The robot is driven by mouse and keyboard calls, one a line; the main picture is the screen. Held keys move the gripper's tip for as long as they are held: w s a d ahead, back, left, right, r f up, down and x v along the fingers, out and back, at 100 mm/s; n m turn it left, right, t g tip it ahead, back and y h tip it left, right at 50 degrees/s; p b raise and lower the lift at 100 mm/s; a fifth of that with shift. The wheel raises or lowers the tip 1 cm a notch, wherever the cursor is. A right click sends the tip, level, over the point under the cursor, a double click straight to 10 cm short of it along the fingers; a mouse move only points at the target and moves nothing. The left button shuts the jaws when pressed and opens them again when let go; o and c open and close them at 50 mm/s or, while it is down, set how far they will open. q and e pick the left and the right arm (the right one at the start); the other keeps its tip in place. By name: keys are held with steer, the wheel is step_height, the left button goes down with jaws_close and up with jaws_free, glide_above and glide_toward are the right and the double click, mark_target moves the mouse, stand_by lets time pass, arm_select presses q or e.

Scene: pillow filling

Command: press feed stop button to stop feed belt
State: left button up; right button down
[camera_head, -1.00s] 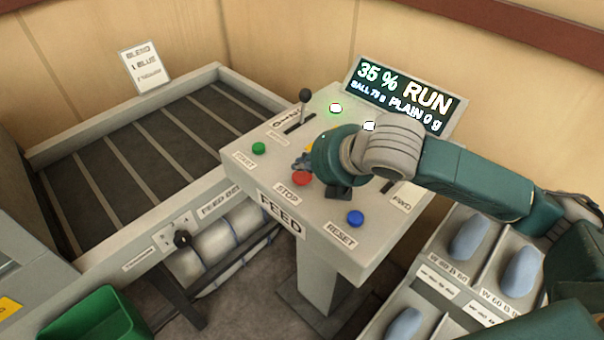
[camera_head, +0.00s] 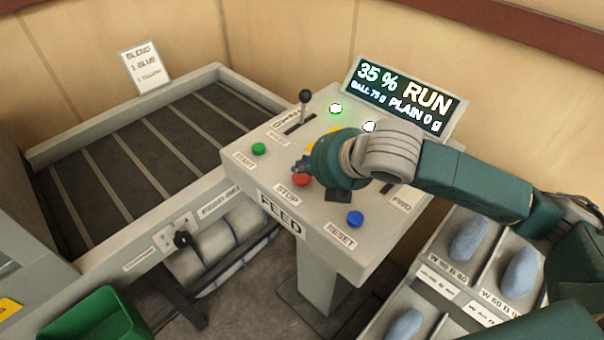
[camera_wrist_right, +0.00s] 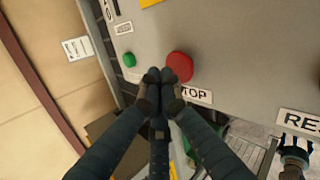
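The red stop button (camera_head: 301,180) sits on the sloped top of the feed console (camera_head: 318,225), above its STOP label. It also shows in the right wrist view (camera_wrist_right: 180,66). My right gripper (camera_head: 300,167) is over the console at the button. In the right wrist view its fingertips (camera_wrist_right: 160,76) are together, with nothing between them, right beside the button's edge. I cannot tell whether they touch it. The display (camera_head: 405,95) reads 35 % RUN. The feed belt (camera_head: 130,150) lies at the left. My left gripper is not in view.
A green start button (camera_head: 258,148), a blue reset button (camera_head: 355,218) and a black-knobbed lever (camera_head: 304,97) share the console. Trays with blue-grey pads (camera_head: 468,240) stand at the lower right. A green bin (camera_head: 95,318) is at the lower left.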

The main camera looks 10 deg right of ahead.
mark_target(303, 179)
steer(key=shift+f, duration=0.7)
stand_by(0.6)
stand_by(0.4)
steer(key=shift+r+p, duration=0.95)
steer(key=shift+p, duration=0.15)
step_height(303, 179, up, 5)
steer(key=p, duration=0.5)
steer(key=shift+r+p, duration=0.1)
steer(key=shift+p, duration=0.3)
